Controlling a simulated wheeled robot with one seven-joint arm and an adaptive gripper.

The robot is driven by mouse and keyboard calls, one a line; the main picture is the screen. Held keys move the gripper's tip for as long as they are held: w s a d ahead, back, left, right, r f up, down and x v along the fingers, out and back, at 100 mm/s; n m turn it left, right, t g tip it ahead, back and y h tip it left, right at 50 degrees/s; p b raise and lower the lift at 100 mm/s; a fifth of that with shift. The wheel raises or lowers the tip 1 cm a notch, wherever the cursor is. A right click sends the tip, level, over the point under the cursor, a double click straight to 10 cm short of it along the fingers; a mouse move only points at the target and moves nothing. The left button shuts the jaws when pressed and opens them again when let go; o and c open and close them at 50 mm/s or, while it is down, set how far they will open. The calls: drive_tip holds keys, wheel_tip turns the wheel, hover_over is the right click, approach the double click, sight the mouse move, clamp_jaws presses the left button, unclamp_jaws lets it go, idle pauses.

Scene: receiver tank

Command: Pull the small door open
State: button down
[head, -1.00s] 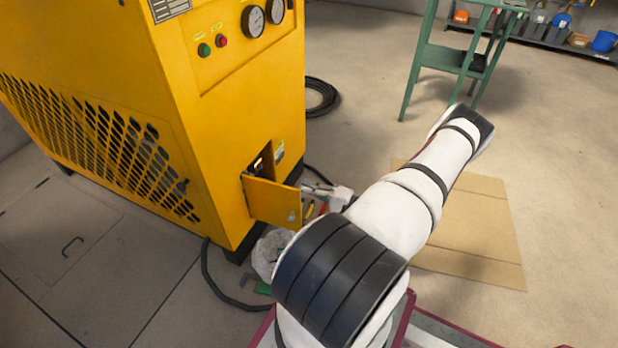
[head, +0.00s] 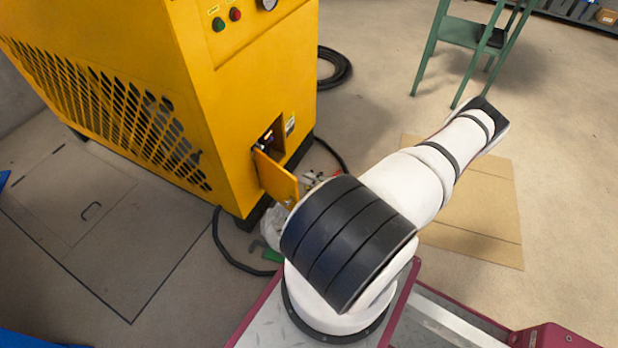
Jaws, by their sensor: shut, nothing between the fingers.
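The small yellow door (head: 275,178) stands open at the lower corner of the yellow machine (head: 235,110). It sticks out from the dark opening (head: 269,140), hinged on the opening's left side. Some dark and light parts show inside the opening. My gripper (head: 312,179) is just right of the door's free edge, on its inner side, shut and mostly hidden behind my own arm. Only a small grey and reddish bit of it shows. I cannot tell whether it touches the door.
A black hose (head: 240,262) lies on the floor by the machine's base, with a pale bundle (head: 274,228) and a green piece (head: 272,256) near it. A cardboard sheet (head: 480,225) lies flat at right. A green stand (head: 465,45) is behind. The floor at left is mostly clear.

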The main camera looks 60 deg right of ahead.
drive_tip(key=d+b, duration=0.2)
drive_tip(key=d, duration=0.2)
drive_tip(key=s+a+p, duration=0.3)
drive_tip(key=s+a, duration=0.2)
drive_tip(key=s, duration=0.4)
drive_tip(key=shift+s, duration=0.2)
